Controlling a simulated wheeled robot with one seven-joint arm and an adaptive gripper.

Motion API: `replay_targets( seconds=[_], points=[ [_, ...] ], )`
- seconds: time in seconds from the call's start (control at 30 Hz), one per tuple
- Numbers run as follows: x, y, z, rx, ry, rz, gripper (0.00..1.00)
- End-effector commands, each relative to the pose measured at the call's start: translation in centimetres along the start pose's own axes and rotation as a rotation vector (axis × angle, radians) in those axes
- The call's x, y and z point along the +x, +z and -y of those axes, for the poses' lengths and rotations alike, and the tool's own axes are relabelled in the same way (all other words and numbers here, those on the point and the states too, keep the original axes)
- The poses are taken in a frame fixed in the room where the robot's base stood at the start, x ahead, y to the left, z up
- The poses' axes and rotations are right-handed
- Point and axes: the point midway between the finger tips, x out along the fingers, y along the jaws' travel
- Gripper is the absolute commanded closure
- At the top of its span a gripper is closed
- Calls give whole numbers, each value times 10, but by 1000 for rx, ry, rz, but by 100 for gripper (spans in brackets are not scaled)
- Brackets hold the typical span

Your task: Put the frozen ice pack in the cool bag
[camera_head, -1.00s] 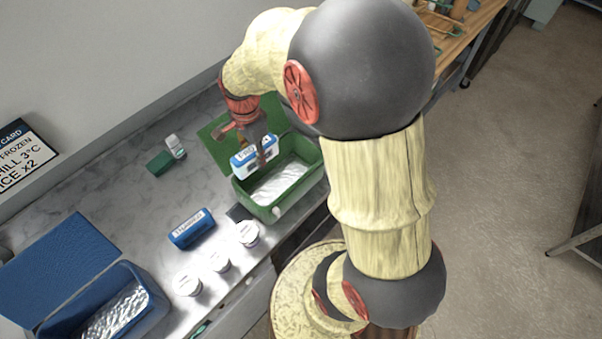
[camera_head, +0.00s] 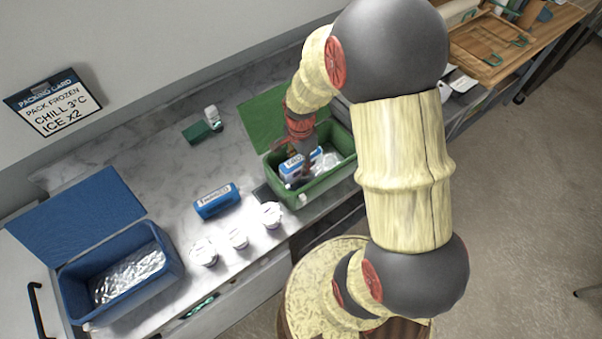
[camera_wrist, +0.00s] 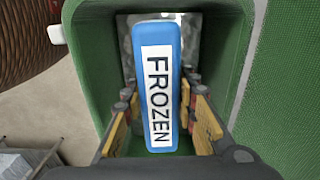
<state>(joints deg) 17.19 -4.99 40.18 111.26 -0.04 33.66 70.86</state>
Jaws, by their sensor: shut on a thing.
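My gripper (camera_head: 302,170) is shut on the frozen ice pack (camera_head: 289,168), a blue block with a white label. In the wrist view the label on the ice pack (camera_wrist: 162,45) reads FROZEN, and the gripper's yellow pads (camera_wrist: 160,100) flank it. The pack is inside the opening of the green foil-lined bag (camera_head: 342,172), between its walls. I cannot tell whether it touches the bottom. The green bag's lid is open toward the wall. A blue foil-lined bag (camera_head: 172,270) stands open at the left with no pack in it.
Another blue pack (camera_head: 217,201), its label hard to read, lies on the counter between the bags. Several white-lidded tubs (camera_head: 237,238) stand near the front edge. A green item with a white bottle (camera_head: 211,118) is behind. A packing card (camera_head: 55,103) stands by the wall.

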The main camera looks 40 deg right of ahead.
Motion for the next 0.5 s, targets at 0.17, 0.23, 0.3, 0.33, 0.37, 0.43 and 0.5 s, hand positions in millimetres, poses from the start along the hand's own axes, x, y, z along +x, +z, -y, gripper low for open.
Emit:
replay_targets(
  seconds=[0.17, 0.23, 0.3, 0.33, 0.37, 0.43, 0.5],
  points=[
    [13, 0, 1, 0, -2, -1, 100],
    [17, 0, 1, 0, -1, 0, 100],
    [24, 0, 0, 0, 0, 0, 100],
    [28, 0, 0, 0, 0, 0, 100],
    [32, 0, 1, 0, 0, 0, 100],
    [43, 0, 0, 0, 1, 0, 100],
    [50, 0, 1, 0, -1, 0, 100]
  ],
)
